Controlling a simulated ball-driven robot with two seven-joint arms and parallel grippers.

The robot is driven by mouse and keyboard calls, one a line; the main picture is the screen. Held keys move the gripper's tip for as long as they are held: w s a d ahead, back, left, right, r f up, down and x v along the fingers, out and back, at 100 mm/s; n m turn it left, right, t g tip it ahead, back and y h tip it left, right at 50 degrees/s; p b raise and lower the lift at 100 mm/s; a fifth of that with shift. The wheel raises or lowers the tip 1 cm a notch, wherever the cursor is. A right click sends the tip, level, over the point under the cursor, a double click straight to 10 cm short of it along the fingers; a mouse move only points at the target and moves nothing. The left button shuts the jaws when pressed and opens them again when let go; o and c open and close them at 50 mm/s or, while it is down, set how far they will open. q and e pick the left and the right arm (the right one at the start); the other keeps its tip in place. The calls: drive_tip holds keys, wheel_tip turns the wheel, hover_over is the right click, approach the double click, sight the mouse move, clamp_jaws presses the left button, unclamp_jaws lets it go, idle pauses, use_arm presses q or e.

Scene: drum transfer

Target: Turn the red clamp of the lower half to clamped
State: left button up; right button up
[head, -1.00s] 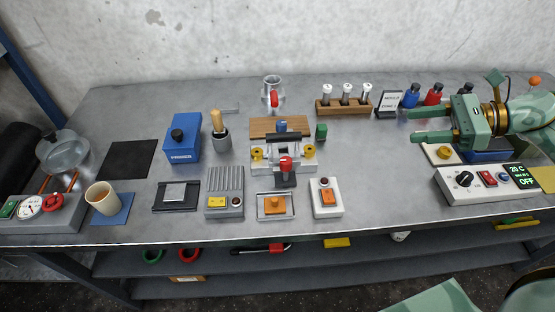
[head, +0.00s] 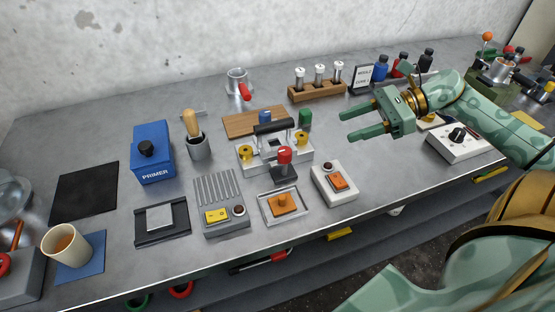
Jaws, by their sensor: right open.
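A small metal fitting (head: 237,80) stands at the back of the bench, with a red clamp lever (head: 245,92) on its front right side. A second metal fitting (head: 497,70) with red parts stands at the far right, small in view. No label shows which is the lower half. My right gripper (head: 347,125) is open and empty above the bench, in front of the vial rack and pointing left. It is apart from both fittings. My left gripper is not in view.
A metal fixture (head: 245,152) with a black bar and a red-knobbed lever (head: 285,156) stands mid-bench. A wooden rack (head: 318,90) of vials, a sign (head: 362,79) and bottles line the back. A blue primer box (head: 152,152) stands left. Bare bench surrounds the back fitting's left side.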

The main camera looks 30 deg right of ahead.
sight(285, 150)
drive_tip(key=b+x, duration=0.1)
drive_tip(key=x, duration=0.4)
drive_tip(key=b+x, duration=0.2)
drive_tip(key=x, duration=0.4)
drive_tip(key=f+b+x, duration=0.1)
drive_tip(key=b+x, duration=0.1)
drive_tip(key=x, duration=0.4)
drive_tip(key=shift+s+d+f, duration=0.1)
drive_tip(key=shift+s+d, duration=0.1)
drive_tip(key=shift+d, duration=0.05)
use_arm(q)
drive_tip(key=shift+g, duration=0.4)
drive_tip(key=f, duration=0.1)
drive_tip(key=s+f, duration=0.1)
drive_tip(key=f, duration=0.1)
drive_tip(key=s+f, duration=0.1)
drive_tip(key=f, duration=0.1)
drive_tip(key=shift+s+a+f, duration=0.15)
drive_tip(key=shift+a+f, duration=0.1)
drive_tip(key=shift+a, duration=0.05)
use_arm(e)
drive_tip(key=shift+c, duration=0.3)
drive_tip(key=c, duration=0.9)
